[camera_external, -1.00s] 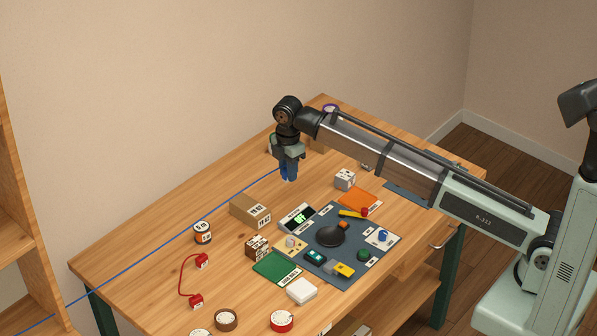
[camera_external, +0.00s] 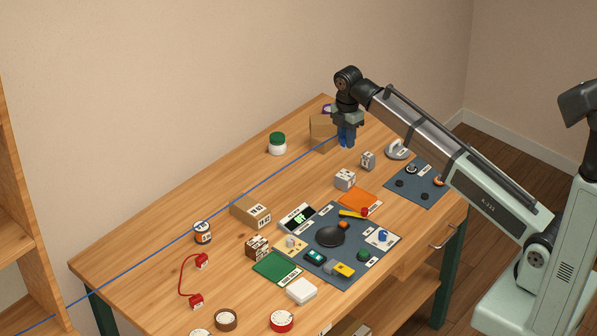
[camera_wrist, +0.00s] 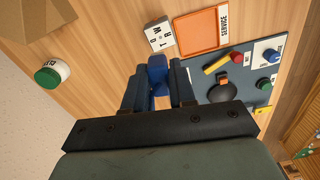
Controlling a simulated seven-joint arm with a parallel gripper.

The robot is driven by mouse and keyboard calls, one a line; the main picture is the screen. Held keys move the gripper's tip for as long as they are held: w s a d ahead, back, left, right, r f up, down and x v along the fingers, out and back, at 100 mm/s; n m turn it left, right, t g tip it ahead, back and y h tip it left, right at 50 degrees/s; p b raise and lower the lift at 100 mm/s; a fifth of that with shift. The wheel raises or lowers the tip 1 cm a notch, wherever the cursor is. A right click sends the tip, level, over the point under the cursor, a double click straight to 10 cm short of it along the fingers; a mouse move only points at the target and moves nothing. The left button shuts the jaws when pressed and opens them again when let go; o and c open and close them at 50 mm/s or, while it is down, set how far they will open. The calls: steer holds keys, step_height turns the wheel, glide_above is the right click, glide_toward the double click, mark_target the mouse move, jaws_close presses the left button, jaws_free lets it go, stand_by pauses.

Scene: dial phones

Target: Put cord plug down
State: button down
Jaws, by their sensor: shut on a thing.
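My gripper (camera_external: 346,143) is at the far right part of the wooden table, just right of a cardboard box (camera_external: 322,132). It is shut on a blue cord plug (camera_wrist: 157,70), seen between the fingers in the wrist view. The plug's thin blue cord (camera_external: 210,216) runs taut in a straight line from the gripper to the lower left, past the table's left edge. I cannot tell whether the plug touches the tabletop.
A green-lidded jar (camera_external: 278,143) stands left of the box. A small grey block (camera_external: 367,160), a white lettered cube (camera_external: 345,179) and a dark mat (camera_external: 402,197) lie nearer the front right. A larger dark work mat (camera_external: 348,283) holds several parts. The back-left tabletop is largely clear.

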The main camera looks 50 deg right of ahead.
mark_target(345, 175)
steer(key=shift+s+n, duration=0.1)
steer(key=shift+n, duration=0.5)
steer(key=shift+f, duration=5.05)
steer(key=c, duration=0.9)
jaws_free()
steer(key=shift+f, duration=0.1)
step_height(345, 175, up, 12)
steer(key=shift+r, duration=0.15)
